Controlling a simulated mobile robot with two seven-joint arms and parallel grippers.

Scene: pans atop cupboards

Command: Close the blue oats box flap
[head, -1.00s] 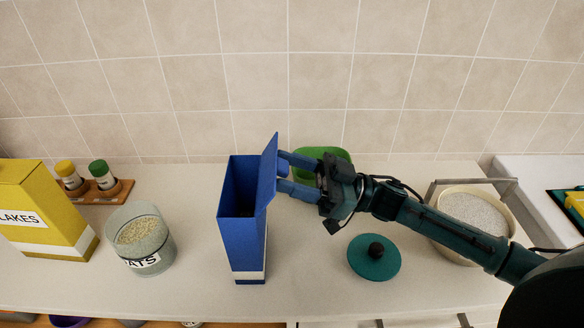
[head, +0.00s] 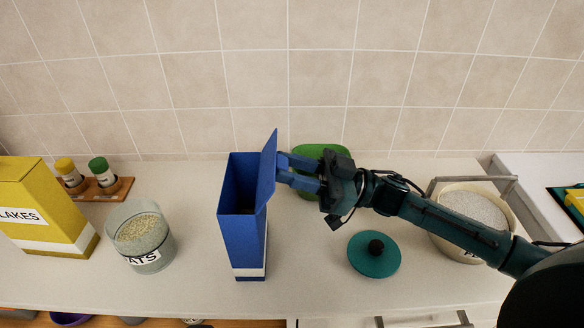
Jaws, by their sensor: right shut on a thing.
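The blue oats box (head: 242,240) stands upright on the counter in the head view, its top open and its inside dark. Its flap (head: 267,168) stands up along the right edge of the opening. My right gripper (head: 281,171) comes in from the right, with its blue fingers close together at the outer face of the flap. The flap's own face hides whether the fingertips pinch its edge. The box front shows a white band at the bottom. My left gripper is not in view.
A glass oats jar (head: 140,242) and a yellow flakes box (head: 42,212) stand to the left, with two spice jars on a wooden rack (head: 100,190) behind. A teal lid (head: 374,262), a green bowl (head: 322,153) and a pale pot (head: 470,215) are to the right.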

